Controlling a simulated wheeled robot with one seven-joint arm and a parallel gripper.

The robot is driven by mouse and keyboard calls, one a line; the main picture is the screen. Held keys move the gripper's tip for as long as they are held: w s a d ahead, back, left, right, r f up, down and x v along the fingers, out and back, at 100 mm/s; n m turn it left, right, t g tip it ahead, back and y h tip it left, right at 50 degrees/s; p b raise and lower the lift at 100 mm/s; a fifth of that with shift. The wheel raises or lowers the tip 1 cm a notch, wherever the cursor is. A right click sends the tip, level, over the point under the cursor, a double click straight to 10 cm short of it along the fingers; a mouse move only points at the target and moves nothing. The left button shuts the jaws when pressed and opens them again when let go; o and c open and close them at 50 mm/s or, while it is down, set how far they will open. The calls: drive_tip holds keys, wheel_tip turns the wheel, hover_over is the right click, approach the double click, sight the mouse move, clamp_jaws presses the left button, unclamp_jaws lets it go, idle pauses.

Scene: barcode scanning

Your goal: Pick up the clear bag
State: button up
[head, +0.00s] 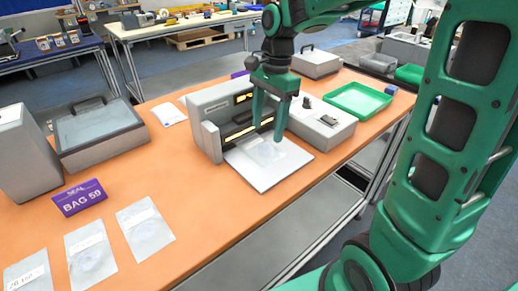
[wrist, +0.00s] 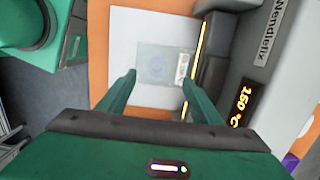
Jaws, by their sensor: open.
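A clear bag (head: 263,151) lies flat on a white plate (head: 276,176) in front of the grey sealing machine (head: 211,125). In the wrist view the clear bag (wrist: 156,64) shows a round item inside and a white label at its right edge, beside the machine's lit strip. My gripper (head: 266,132) is open and empty, pointing down over the plate beside the machine. In the wrist view my gripper's fingers (wrist: 158,82) stand apart on either side of the bag's near edge. I cannot tell how high the fingertips are above the bag.
Several other clear bags (head: 90,251) lie at the table's front left, near a purple "BAG 50" sign (head: 78,197). A lidded grey box (head: 98,134) stands at left. A green tray (head: 358,101) and a grey device (head: 322,124) stand right of the machine. The orange table (head: 190,215) is clear at front.

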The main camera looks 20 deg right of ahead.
sight(265, 147)
drive_tip(key=shift+s+a+f, duration=0.15)
drive_tip(key=shift+f, duration=0.75)
drive_tip(key=shift+s+a+f, duration=0.15)
drive_tip(key=shift+f, duration=0.8)
drive_tip(key=shift+s+a+f, duration=0.15)
drive_tip(key=shift+f, duration=0.75)
drive_tip(key=shift+c, duration=0.7)
drive_tip(key=c, duration=1.1)
drive_tip(key=shift+r, duration=0.2)
drive_tip(key=shift+c, duration=0.2)
